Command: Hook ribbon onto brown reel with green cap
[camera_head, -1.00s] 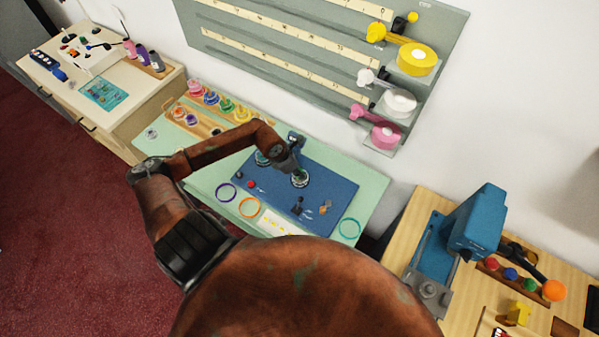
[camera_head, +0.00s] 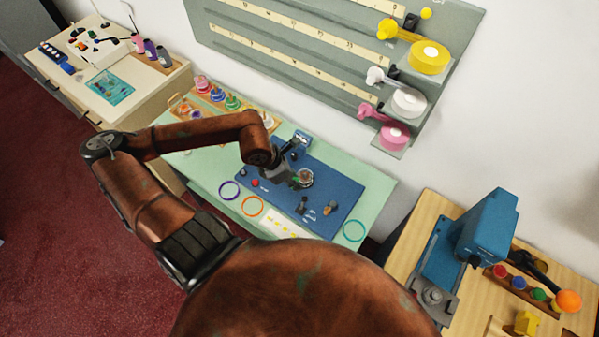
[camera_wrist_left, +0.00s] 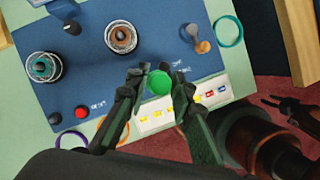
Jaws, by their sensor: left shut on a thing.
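The brown reel (camera_wrist_left: 121,37) sits in a round holder on the blue board, above and left of my gripper in the left wrist view. It also shows in the head view (camera_head: 305,178). My left gripper (camera_head: 291,181) is over the blue board, just left of the brown reel. In the left wrist view my left gripper (camera_wrist_left: 157,88) is shut on a round green cap (camera_wrist_left: 159,82), held between its fingertips and apart from the reel. The cap is hidden in the head view. I cannot make out a loose ribbon end.
The blue board (camera_wrist_left: 207,62) also carries a teal reel (camera_wrist_left: 42,67), a red button (camera_wrist_left: 81,112) and small posts. Coloured rings and a labelled strip lie along the mint counter's near edge. A blue machine (camera_head: 484,232) stands on the right table. Ribbon rolls hang on the wall.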

